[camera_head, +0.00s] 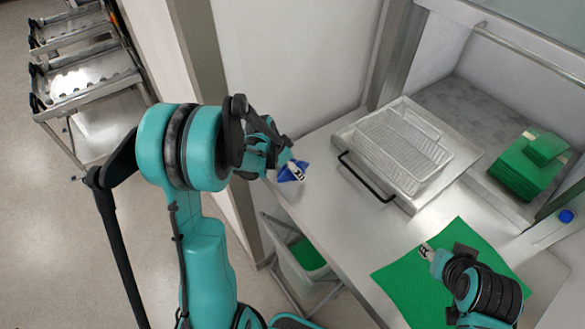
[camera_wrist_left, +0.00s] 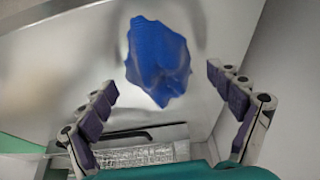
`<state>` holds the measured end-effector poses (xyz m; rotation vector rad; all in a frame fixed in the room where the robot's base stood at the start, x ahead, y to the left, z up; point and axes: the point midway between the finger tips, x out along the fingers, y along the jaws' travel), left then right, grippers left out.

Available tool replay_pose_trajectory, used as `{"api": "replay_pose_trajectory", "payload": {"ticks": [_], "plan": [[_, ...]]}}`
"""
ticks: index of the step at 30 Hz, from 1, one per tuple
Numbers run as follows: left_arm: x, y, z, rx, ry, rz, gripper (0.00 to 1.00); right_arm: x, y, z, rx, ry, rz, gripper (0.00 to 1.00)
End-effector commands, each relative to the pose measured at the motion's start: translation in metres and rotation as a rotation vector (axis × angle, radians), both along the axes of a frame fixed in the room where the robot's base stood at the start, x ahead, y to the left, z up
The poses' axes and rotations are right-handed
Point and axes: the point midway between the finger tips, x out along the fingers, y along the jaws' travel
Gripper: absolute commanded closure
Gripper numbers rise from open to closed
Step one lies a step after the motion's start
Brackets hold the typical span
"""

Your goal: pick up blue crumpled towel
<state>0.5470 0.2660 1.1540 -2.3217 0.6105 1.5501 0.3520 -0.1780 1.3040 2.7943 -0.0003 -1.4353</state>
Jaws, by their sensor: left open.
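The blue crumpled towel (camera_head: 293,172) lies on the metal counter in the head view, at the left end and partly hidden by my left gripper. In the left wrist view the towel (camera_wrist_left: 158,60) lies ahead, between and beyond the fingertips. My left gripper (camera_wrist_left: 165,80) is open, with a finger on each side and no contact visible. In the head view my left gripper (camera_head: 288,165) is right at the towel. My right gripper (camera_head: 427,251) is over the green cloth at the lower right; its jaw opening is too small to tell.
A wire basket (camera_head: 440,152) in a metal tray with a black handle stands on the counter (camera_head: 330,205). A green cloth (camera_head: 400,285) lies at front right. Folded green towels (camera_head: 515,172) are stacked at the right. A bin (camera_head: 300,275) stands below the counter. A wall rises behind the towel.

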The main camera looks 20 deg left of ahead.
Motion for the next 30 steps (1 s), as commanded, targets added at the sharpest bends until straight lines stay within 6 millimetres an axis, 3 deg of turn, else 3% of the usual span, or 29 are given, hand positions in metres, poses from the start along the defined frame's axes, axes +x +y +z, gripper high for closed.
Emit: {"api": "replay_pose_trajectory", "payload": {"ticks": [2,3,9,23,30], "plan": [[0.0,0.0,0.0,0.0,0.0,0.0,0.09,0.0,0.0,0.0,0.0,0.0,0.0,0.6],[0.0,0.0,0.0,0.0,0.0,0.0,0.14,0.0,0.0,0.0,0.0,0.0,0.0,0.6],[0.0,0.0,0.0,0.0,0.0,0.0,0.67,0.0,0.0,0.0,0.0,0.0,0.0,0.6],[0.0,0.0,0.007,0.0,0.0,0.0,0.67,0.0,0.0,0.0,0.0,0.0,0.0,0.6],[-0.001,0.0,0.044,0.0,-0.001,0.0,0.67,0.0,0.0,-0.001,0.0,0.0,0.0,0.6]]}}
